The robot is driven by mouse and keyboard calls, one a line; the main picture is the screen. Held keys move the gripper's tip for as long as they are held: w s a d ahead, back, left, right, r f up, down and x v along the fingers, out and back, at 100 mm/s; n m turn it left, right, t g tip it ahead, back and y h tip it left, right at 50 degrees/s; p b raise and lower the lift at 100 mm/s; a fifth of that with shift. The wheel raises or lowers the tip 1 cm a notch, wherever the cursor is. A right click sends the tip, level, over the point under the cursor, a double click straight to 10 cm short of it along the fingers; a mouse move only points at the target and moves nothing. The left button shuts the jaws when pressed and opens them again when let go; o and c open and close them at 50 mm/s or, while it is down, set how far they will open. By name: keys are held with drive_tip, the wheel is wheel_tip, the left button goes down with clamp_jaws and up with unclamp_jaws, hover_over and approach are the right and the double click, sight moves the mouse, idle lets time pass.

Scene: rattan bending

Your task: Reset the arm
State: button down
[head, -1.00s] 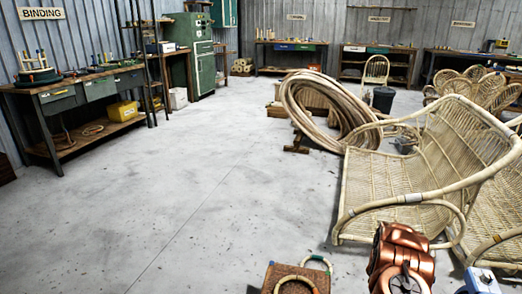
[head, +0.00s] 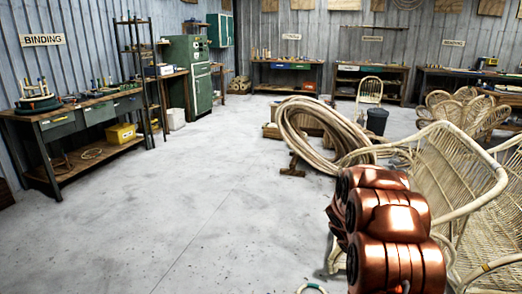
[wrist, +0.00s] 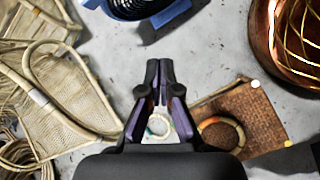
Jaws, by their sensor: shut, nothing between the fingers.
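My arm shows copper-coloured in the head view, raised and folded at the lower right in front of the rattan chairs. My gripper (wrist: 160,66) is in the wrist view, with its dark fingers together and nothing between the tips. It points over the grey floor. Behind and between the finger links a pale ring (wrist: 157,125) shows below. The gripper's fingers are not clear in the head view.
A rattan chair (head: 455,165) stands close behind my arm, and shows at left in the wrist view (wrist: 70,110). A brown woven board (wrist: 258,115) with a ring (wrist: 222,133) lies below right. A rattan coil (head: 310,140) stands mid-floor. The left floor is clear.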

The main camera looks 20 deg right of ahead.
drive_tip(key=s+a+r+m+t+y+p, duration=0.1)
drive_tip(key=s+a+r+p, duration=0.3)
drive_tip(key=a+r, duration=0.55)
drive_tip(key=s+a+r+m+y+p, duration=0.15)
drive_tip(key=s+a+r+p, duration=0.25)
drive_tip(key=a+r, duration=0.5)
drive_tip(key=s+a+r+m+t+y+p, duration=0.1)
drive_tip(key=s+a+r+p, duration=0.5)
drive_tip(key=r, duration=0.5)
drive_tip(key=s+a+r+y+p, duration=0.1)
drive_tip(key=s+a+r, duration=0.2)
drive_tip(key=a, duration=0.2)
drive_tip(key=s+a+r+m+y+p, duration=0.1)
drive_tip(key=s+a+r+p, duration=0.1)
drive_tip(key=a, duration=0.3)
drive_tip(key=shift+s+a+r+p, duration=0.3)
drive_tip(key=shift+s+a+r, duration=0.1)
drive_tip(key=shift+s+r, duration=0.35)
